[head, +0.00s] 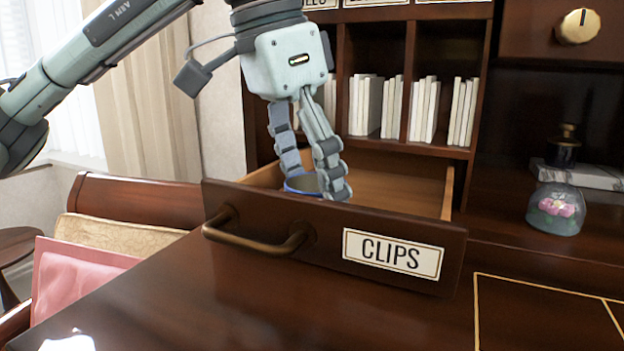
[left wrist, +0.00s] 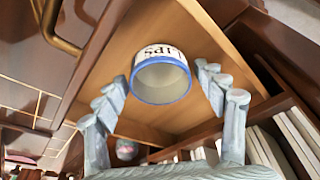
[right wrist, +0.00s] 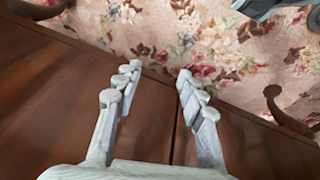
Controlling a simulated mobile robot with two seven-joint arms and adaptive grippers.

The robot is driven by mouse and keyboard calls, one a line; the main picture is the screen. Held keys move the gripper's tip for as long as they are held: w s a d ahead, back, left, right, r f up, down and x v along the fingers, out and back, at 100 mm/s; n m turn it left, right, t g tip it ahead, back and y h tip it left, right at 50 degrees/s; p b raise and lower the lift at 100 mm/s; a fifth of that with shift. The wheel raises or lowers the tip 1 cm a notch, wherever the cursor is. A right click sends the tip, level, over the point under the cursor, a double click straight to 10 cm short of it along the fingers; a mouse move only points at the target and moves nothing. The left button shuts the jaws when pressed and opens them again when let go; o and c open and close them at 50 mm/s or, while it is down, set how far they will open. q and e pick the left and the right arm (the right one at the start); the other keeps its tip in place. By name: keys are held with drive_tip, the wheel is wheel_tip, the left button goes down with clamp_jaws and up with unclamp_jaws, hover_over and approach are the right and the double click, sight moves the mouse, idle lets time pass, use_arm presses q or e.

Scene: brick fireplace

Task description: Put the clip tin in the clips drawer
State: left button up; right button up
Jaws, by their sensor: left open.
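The clip tin (head: 301,184), an open round tin with a blue rim, shows in part behind the front of the pulled-out clips drawer (head: 322,217). The drawer has a bronze handle and a CLIPS label. In the left wrist view the tin (left wrist: 162,80) is inside the drawer, with its printed label partly visible. My left gripper (head: 316,180) reaches down into the drawer, open, with a finger on either side of the tin and gaps showing. The front panel hides the tin's base. My right gripper (right wrist: 156,75) is open and empty above dark wood.
Pigeonholes with white booklets (head: 366,104) stand behind the drawer. A glass dome with a pink flower (head: 556,208) is at the right. The desktop before the drawer is clear.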

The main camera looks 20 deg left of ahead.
use_arm(q)
drive_tip(key=shift+r, duration=0.15)
drive_tip(key=shift+v, duration=1.1)
drive_tip(key=p+v, duration=0.2)
drive_tip(key=v, duration=0.7)
drive_tip(key=shift+r, duration=0.35)
use_arm(e)
drive_tip(key=s+d+f, duration=0.1)
drive_tip(key=s+f, duration=0.2)
drive_tip(key=f, duration=0.3)
drive_tip(key=shift+s+f+g, duration=0.25)
drive_tip(key=shift+s+g, duration=0.15)
use_arm(q)
drive_tip(key=shift+a, duration=0.15)
drive_tip(key=shift+c, duration=0.2)
use_arm(e)
drive_tip(key=shift+d, duration=0.1)
